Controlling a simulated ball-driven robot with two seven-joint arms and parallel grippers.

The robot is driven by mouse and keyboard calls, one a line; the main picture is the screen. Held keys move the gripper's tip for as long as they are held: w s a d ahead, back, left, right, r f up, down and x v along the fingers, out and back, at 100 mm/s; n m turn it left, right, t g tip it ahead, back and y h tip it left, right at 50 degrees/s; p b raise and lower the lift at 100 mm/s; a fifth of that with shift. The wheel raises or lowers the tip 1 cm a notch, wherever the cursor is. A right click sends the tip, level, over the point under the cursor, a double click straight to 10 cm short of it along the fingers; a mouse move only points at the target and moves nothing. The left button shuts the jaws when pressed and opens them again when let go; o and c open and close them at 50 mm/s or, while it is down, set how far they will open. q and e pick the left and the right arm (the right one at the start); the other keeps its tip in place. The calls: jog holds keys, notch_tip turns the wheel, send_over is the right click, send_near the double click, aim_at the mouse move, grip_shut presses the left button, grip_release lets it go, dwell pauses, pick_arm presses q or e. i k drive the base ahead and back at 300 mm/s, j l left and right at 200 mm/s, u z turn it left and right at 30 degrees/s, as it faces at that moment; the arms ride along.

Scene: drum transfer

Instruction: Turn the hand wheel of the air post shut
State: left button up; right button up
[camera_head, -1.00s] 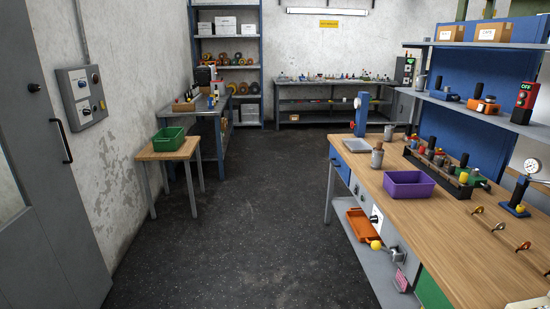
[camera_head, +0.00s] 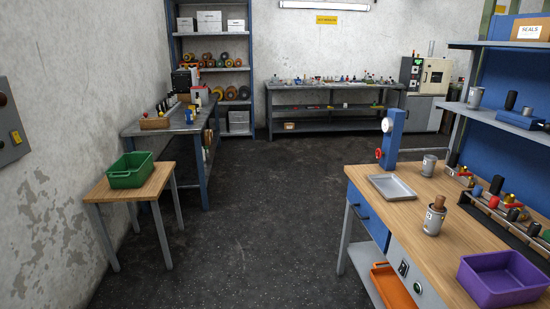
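A blue post (camera_head: 396,138) stands at the far left corner of the wooden workbench on the right; I take it to be the air post. A small red hand wheel (camera_head: 379,154) is on its left side, low down. A white round gauge face (camera_head: 387,125) is above the wheel. How far the wheel is turned cannot be told at this size. Neither of my grippers is in view.
The workbench (camera_head: 450,205) carries a grey tray (camera_head: 391,188), metal cups and a purple bin (camera_head: 500,279). An orange bin (camera_head: 391,286) is below. A small table (camera_head: 95,192) with a green bin (camera_head: 130,170) stands left. Dark floor (camera_head: 250,220) between is clear.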

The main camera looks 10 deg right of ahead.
aim_at(378, 154)
jog(key=i+z, duration=0.25)
jog(key=i, duration=0.55)
jog(key=i+j+z, duration=0.25)
jog(key=i, duration=0.55)
